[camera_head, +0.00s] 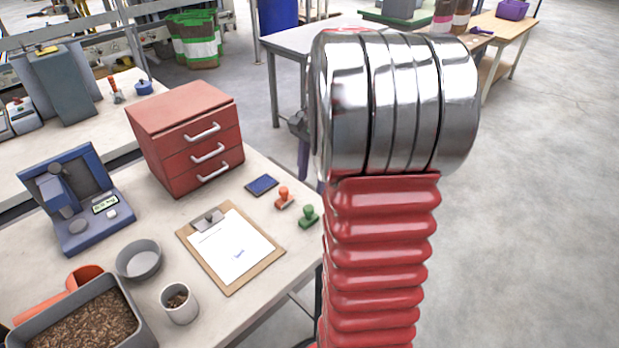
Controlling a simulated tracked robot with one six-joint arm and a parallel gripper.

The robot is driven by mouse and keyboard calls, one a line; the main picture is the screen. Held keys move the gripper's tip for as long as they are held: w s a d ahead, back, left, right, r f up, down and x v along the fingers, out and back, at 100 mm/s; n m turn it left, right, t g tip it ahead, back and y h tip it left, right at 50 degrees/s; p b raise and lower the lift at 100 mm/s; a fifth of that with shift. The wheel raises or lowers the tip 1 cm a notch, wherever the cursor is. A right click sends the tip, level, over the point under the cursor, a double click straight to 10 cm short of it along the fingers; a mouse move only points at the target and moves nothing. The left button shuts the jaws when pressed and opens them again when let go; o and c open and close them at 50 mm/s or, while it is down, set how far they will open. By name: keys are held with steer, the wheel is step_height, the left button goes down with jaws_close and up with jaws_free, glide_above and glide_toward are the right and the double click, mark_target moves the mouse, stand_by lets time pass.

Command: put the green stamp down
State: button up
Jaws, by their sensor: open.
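The green stamp (308,216) stands upright on the pale table (262,180), near its right edge. It is just right of and in front of an orange-red stamp (284,198). A clipboard (230,248) with a white sheet lies to its left. My gripper (306,160) shows only in part, as dark pieces at the left side of my arm, beyond the table's edge. It is open and apart from the green stamp, with nothing seen in it. Most of the gripper is hidden behind my red and chrome arm.
A dark blue pad (261,185) lies behind the stamps. A red drawer unit (187,135) stands at the back, a blue device (77,200) at left. A grey bowl (139,259), a cup (179,303) and a pellet tray (85,325) stand at the front. Open floor lies right.

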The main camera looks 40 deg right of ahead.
steer(key=s+a+r+n+t+h, duration=0.1)
steer(key=a+r+n, duration=0.25)
steer(key=a, duration=0.45)
steer(key=s+a+r+n+t+h, duration=0.1)
steer(key=a+r+n, duration=0.25)
steer(key=a, duration=0.45)
steer(key=s+a+n+t, duration=0.3)
steer(key=s+a+n, duration=0.5)
steer(key=a+n, duration=0.2)
steer(key=a, duration=0.2)
steer(key=shift+s+a+n+t+y, duration=0.15)
steer(key=shift+a+n+t+y, duration=0.15)
steer(key=shift+a, duration=0.05)
steer(key=shift+f, duration=0.1)
